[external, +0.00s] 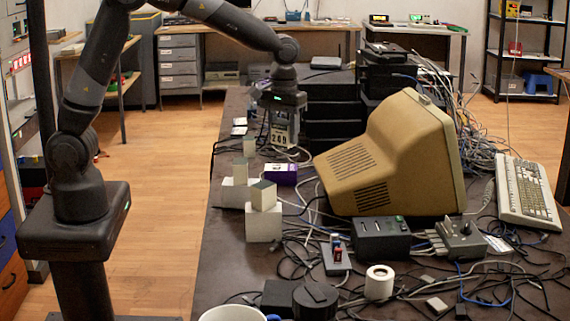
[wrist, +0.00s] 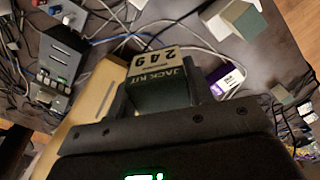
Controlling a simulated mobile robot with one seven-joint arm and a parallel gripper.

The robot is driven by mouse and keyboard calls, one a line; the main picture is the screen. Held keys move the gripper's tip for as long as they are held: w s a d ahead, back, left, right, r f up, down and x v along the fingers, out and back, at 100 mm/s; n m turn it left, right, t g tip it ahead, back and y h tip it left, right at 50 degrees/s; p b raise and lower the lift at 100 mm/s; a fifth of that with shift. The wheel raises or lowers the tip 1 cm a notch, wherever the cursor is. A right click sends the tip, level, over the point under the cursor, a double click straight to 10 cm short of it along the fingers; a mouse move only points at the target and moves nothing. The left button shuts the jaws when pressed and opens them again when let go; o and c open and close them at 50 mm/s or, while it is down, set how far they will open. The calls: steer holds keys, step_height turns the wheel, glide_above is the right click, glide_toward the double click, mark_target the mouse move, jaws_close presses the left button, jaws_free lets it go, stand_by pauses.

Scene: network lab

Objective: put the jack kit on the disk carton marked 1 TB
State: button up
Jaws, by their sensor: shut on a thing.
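My gripper (external: 281,108) is shut on the jack kit (external: 280,133), a dark green box with a pale label reading 249. The jack kit also shows between the fingers in the wrist view (wrist: 160,88), with its name legible. It hangs above the far left part of the dark table. A small purple and white carton (external: 282,175) lies on the table below and a little nearer the external camera; it also shows just right of the gripper in the wrist view (wrist: 224,79). Its marking is too small to read, so I cannot confirm 1 TB.
White boxes (external: 263,224) and smaller grey-topped blocks (external: 263,194) stand left of and nearer than the purple carton. A beige monitor (external: 390,160) stands close on the right. Loose cables (external: 300,155) lie around the carton. Black stacked units (external: 333,115) stand behind.

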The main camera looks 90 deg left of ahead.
steer(key=a+n, duration=0.3)
steer(key=a, duration=1.1)
glide_above(281, 167)
step_height(281, 167, down, 12)
steer(key=shift+f, duration=0.2)
steer(key=shift+a+f, duration=0.1)
steer(key=shift+f, duration=1.9)
steer(key=shift+f, duration=0.2)
steer(key=o, duration=1)
steer(key=shift+o, duration=0.2)
steer(key=shift+r, duration=0.1)
